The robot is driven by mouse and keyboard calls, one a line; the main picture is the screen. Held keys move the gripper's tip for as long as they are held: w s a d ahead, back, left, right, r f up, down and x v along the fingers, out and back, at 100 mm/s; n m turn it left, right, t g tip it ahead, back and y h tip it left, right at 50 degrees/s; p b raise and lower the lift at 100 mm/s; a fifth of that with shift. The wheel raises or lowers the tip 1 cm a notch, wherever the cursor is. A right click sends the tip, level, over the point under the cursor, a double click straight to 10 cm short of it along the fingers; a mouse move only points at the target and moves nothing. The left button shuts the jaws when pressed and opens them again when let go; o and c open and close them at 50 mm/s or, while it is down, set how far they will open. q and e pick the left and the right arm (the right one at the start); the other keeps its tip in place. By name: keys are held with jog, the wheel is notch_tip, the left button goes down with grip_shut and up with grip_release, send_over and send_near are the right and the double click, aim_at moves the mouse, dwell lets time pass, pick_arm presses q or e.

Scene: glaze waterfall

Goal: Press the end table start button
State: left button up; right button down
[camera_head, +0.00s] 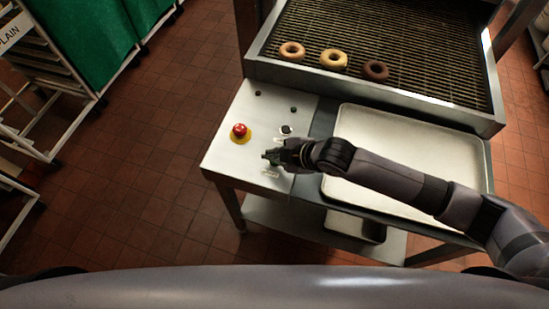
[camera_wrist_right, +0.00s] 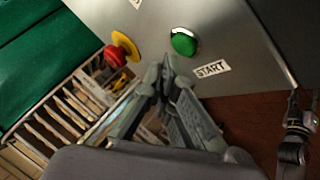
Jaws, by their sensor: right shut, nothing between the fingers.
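The end table (camera_head: 225,157) has a pale metal control panel at its left end. In the right wrist view, the round green button (camera_wrist_right: 184,42) sits on this panel beside a white START label (camera_wrist_right: 211,69). In the head view my right gripper (camera_head: 267,156) is over the panel's near part and largely covers the green button. My right gripper (camera_wrist_right: 166,68) is shut and empty, its fingertips close below the green button in the wrist picture; I cannot tell whether they touch.
A red button (camera_head: 239,130) on a yellow base is left of my gripper; a small dark knob (camera_head: 286,129) is just beyond it. An empty tray (camera_head: 400,143) lies to the right. Doughnuts, including a yellow one (camera_head: 333,59), sit on a wire conveyor (camera_head: 390,35) behind.

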jog(key=shift+f, duration=0.15)
jog(key=shift+f, duration=0.3)
